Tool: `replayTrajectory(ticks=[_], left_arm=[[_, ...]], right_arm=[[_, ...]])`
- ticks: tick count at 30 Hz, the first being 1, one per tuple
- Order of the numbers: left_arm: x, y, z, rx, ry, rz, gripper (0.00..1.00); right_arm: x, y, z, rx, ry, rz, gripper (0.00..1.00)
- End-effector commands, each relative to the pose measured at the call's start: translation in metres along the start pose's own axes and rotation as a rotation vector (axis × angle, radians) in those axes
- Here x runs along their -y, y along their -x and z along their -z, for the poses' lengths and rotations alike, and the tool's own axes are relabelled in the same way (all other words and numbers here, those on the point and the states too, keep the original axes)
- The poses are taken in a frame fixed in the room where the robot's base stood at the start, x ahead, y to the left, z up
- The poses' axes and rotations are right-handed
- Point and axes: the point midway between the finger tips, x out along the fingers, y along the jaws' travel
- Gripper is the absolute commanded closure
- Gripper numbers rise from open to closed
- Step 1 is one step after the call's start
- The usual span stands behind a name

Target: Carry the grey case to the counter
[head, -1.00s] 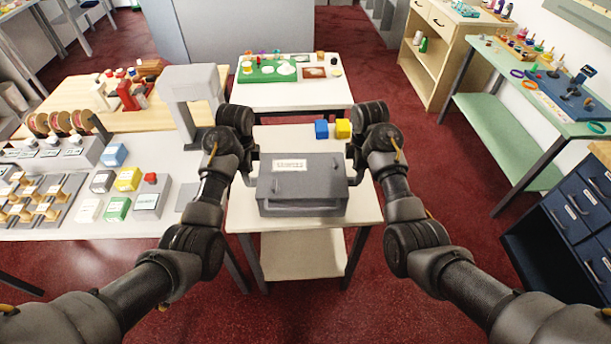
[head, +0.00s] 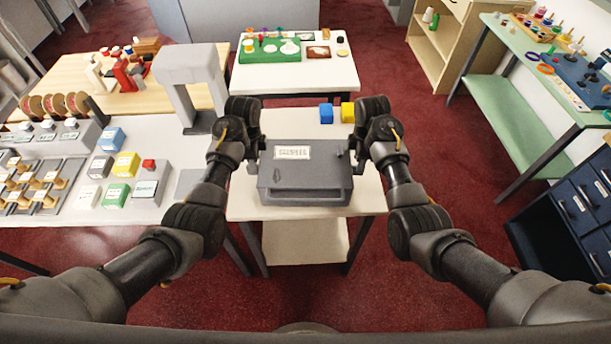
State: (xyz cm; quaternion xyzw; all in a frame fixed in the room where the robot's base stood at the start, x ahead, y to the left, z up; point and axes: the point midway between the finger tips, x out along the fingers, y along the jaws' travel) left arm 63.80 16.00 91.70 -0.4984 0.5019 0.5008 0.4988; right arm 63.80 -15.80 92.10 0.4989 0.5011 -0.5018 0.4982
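The grey case (head: 306,186) with a white label on its lid rests on a small white-topped table (head: 245,206) in front of me. My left gripper (head: 253,163) is at the case's left side and my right gripper (head: 358,163) is at its right side. Both point down close to the side handles. The wrists and dark fingers hide the handles, so I cannot tell whether either gripper is shut on them. A white counter (head: 150,128) stands to the left. I cannot tell for certain that it is the counter named.
A blue cube (head: 326,114) and a yellow cube (head: 347,112) lie behind the case. The left counter carries coloured boxes, a grey arch (head: 190,75) and a grey pad (head: 190,184). A farther white table (head: 285,87) holds a green board. Red floor (head: 430,190) is open to the right.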

Motion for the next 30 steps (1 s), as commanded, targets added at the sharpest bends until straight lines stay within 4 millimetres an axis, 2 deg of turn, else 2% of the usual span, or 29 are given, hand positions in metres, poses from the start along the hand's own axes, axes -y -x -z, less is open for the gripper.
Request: replayTrajectory(ticks=[3,10,15,24,30], left_arm=[[0.000,-0.021,0.000,0.000,0.001,-0.002,0.60],[0.000,-0.049,0.000,0.000,0.001,-0.001,0.60],[0.000,-0.058,-0.001,0.000,0.001,0.000,0.60],[0.000,-0.059,-0.001,0.000,0.001,0.001,0.60],[0.000,-0.059,-0.001,0.000,0.001,0.001,0.85]], right_arm=[[0.001,-0.021,0.000,0.001,0.002,0.003,0.60],[0.000,-0.049,0.000,0.001,0.001,0.001,0.60],[0.000,-0.058,0.000,0.001,0.001,-0.001,0.60],[0.000,-0.059,0.000,0.001,0.001,-0.001,0.60],[0.000,-0.059,0.000,0.001,0.001,-0.001,0.85]])
